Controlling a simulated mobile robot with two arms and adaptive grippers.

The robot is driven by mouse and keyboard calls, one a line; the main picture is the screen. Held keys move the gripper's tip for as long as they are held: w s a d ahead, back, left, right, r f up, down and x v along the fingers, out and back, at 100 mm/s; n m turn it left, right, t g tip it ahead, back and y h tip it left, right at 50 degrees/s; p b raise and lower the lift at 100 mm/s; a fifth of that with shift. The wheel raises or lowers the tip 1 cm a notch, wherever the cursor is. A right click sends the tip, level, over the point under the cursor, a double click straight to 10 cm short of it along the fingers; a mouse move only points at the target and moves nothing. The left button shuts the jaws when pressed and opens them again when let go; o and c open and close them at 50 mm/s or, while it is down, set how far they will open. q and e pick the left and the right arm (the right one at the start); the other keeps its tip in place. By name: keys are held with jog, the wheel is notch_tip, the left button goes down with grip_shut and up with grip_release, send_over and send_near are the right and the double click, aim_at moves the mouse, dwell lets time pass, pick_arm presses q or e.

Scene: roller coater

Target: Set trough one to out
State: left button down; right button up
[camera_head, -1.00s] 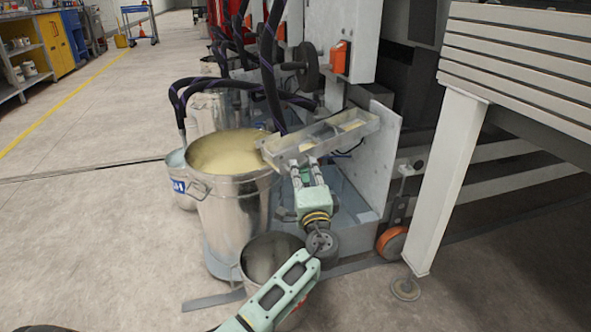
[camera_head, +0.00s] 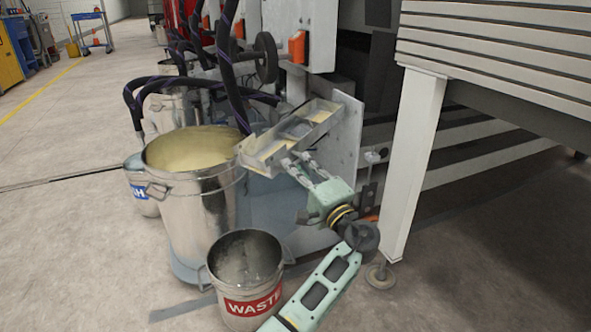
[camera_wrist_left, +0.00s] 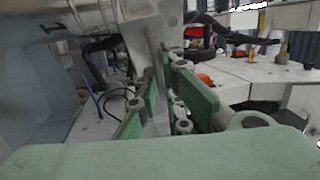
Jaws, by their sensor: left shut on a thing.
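Trough one appears to be the grey metal trough (camera_head: 262,158) with compartments of pale liquid, in front of an upright grey plate (camera_head: 348,135). Its near left end overlaps the rim of the large bucket in the head view. My left gripper (camera_head: 299,166) is at the trough's near side, its fingers shut on the trough's edge. In the left wrist view the green fingers (camera_wrist_left: 168,80) close around a pale grey wall. The exact contact is partly hidden by the fingers. My right gripper is not in view.
A large metal bucket (camera_head: 205,195) of pale yellow liquid stands left of the trough. A smaller bucket labelled WASTE (camera_head: 246,285) stands in front, beside my left arm. Dark hoses (camera_head: 240,95) hang behind. A white machine leg (camera_head: 412,160) stands at right.

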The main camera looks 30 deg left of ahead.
pick_arm(q)
jog(key=shift+d+f, duration=0.2)
jog(key=shift+d, duration=0.05)
jog(key=c, duration=2)
grip_release()
jog(key=shift+w+d, duration=0.1)
jog(key=shift+d, duration=0.05)
jog(key=shift+o, duration=0.4)
jog(key=shift+r, duration=0.1)
jog(key=v, duration=0.7)
jog(key=shift+d, duration=0.1)
